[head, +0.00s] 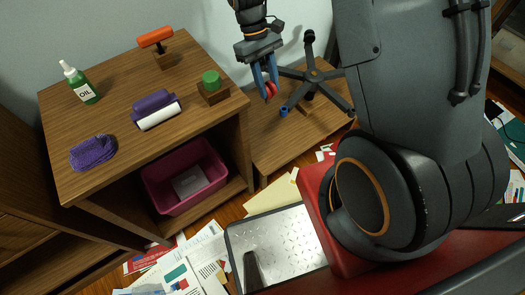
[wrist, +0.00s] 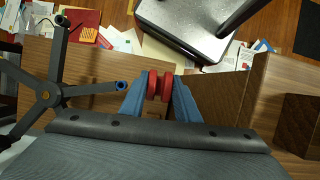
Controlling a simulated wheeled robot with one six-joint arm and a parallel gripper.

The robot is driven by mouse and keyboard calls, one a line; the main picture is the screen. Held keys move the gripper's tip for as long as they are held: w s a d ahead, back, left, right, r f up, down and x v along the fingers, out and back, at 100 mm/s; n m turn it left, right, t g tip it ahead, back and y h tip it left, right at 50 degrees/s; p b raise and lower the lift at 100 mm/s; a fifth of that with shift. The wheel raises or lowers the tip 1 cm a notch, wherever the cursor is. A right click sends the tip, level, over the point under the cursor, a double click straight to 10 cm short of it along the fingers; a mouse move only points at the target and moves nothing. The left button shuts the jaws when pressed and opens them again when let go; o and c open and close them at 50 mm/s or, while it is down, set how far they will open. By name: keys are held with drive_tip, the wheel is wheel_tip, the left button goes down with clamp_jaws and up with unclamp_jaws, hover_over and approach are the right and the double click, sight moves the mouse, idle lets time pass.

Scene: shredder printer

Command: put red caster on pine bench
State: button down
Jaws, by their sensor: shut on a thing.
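The red caster (head: 271,90) is held between the blue fingers of my gripper (head: 266,88). In the wrist view its two red wheels (wrist: 153,85) show at the fingertips of my gripper (wrist: 160,92). A low wooden bench (head: 268,147) lies below and around the caster. The caster appears to be above it; whether they touch cannot be told. A dark five-legged chair base (head: 312,76) stands on this bench, right of my gripper. A taller wooden bench (head: 112,110) is to the left. Which wooden surface is the pine bench is not clear.
The taller bench bears a green oil bottle (head: 81,84), an orange-headed tool (head: 155,38), a purple-and-white roller (head: 156,108), a purple cloth (head: 93,152) and a green piece on a wooden block (head: 211,82). A magenta bin (head: 184,177) sits beneath. Papers (head: 200,256) litter the floor.

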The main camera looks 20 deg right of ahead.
drive_tip(key=f+n+b, duration=0.1)
drive_tip(key=b, duration=0.1)
drive_tip(key=w+f+n+h+b, duration=0.1)
drive_tip(key=n+b, duration=0.1)
drive_tip(key=b, duration=0.1)
drive_tip(key=shift+w+a+f+n+t+b, duration=0.1)
drive_tip(key=shift+w+n+t+b, duration=0.2)
drive_tip(key=shift+t+b, duration=0.1)
wheel_tip(320, 180, down, 28)
drive_tip(key=b, duration=0.4)
drive_tip(key=c, duration=1.3)
unclamp_jaws()
drive_tip(key=shift+c, duration=0.2)
drive_tip(key=v, duration=0.7)
drive_tip(key=shift+r+p, duration=0.4)
drive_tip(key=shift+a, duration=0.1)
drive_tip(key=shift+w, duration=0.1)
